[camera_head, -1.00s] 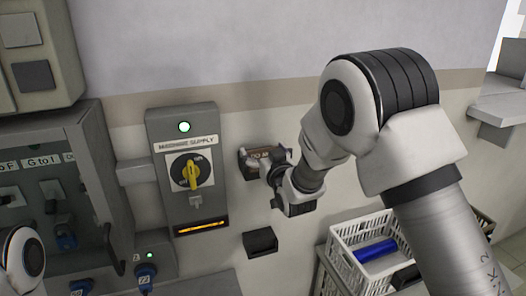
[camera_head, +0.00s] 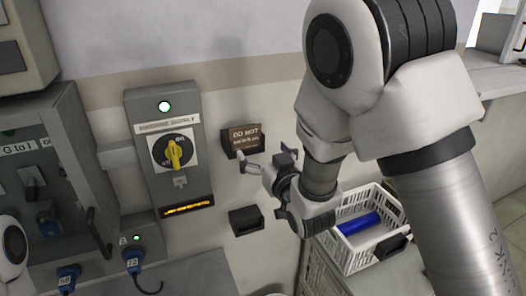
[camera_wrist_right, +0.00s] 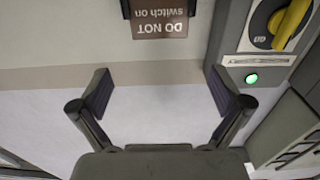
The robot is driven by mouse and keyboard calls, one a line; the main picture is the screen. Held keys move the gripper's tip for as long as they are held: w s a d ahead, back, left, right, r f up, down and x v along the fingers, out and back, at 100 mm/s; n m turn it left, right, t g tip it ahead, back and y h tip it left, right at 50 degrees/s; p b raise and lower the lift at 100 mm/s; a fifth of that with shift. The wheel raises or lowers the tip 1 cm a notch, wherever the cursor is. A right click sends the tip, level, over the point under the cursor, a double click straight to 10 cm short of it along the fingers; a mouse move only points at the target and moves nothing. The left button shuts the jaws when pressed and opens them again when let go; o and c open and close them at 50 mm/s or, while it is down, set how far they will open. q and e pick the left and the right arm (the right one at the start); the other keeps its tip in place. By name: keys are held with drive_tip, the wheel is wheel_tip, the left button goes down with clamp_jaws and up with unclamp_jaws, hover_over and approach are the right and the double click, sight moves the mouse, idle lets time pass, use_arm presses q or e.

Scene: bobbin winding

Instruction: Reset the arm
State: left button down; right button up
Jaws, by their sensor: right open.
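My right gripper (camera_head: 266,160) is open and empty in front of the wall, just below and to the right of a brown "DO NOT switch on" sign (camera_head: 245,136). The sign stands upright in a dark wall holder (camera_head: 240,154). In the right wrist view the open fingers (camera_wrist_right: 160,88) have nothing between them, and the sign (camera_wrist_right: 160,22) shows upside down beyond them, apart from them. My left gripper is out of view; only a white piece of my left arm shows at the left edge of the head view.
A grey machine supply box (camera_head: 164,112) with a yellow rotary switch (camera_head: 174,154) and a lit lamp is left of the sign. An empty-looking black holder (camera_head: 246,220) sits lower on the wall. A white crate (camera_head: 342,254) holding a blue cylinder (camera_head: 358,224) stands behind my right arm.

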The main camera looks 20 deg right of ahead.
idle(0.5)
drive_tip(key=s+d+f+g+b, duration=0.1)
drive_tip(key=s+f+g, duration=0.15)
drive_tip(key=f, duration=0.75)
drive_tip(key=s+d+f+m+g+b, duration=0.1)
drive_tip(key=s+f+g, duration=0.15)
drive_tip(key=f, duration=0.75)
drive_tip(key=s+d+f+g+b, duration=0.1)
drive_tip(key=s+f+g+b, duration=0.15)
drive_tip(key=f, duration=0.75)
drive_tip(key=s+f+g, duration=0.5)
drive_tip(key=s+f, duration=0.3)
drive_tip(key=s, duration=0.4)
drive_tip(key=s+d+f+g, duration=0.1)
drive_tip(key=s+f+g, duration=0.3)
drive_tip(key=s+f, duration=0.5)
drive_tip(key=s, duration=0.4)
drive_tip(key=shift+s+g+h, duration=0.2)
drive_tip(key=shift+g+h, duration=0.1)
drive_tip(key=shift+g, duration=0.05)
drive_tip(key=shift+d, duration=0.1)
